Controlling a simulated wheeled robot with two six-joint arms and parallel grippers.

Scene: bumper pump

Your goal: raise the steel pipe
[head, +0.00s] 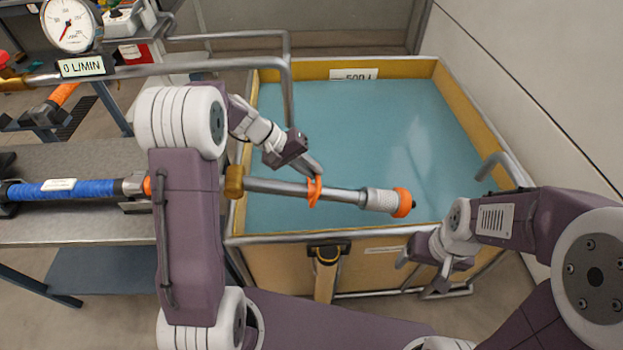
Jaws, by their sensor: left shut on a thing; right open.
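The steel pipe (275,187) lies roughly level over the near part of the water tank, with a brass-coloured fitting (234,182) at its left and a knurled, orange-rimmed end piece (382,200) at its right. My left gripper (314,186) reaches down from above and is shut on the pipe at its middle, by an orange ring (314,192). The fingers partly hide the pipe there. My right gripper (425,272) is open and empty, lower right of the pipe's end, in front of the tank's near wall. My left arm hides part of the line on the left.
The tank (446,82) with blue water has a yellow rim and a grey tube frame. A bent grey tube (289,85) crosses its left side. A grey bench (75,158) bears a blue-wrapped hose (85,189). A gauge (70,25) stands at upper left.

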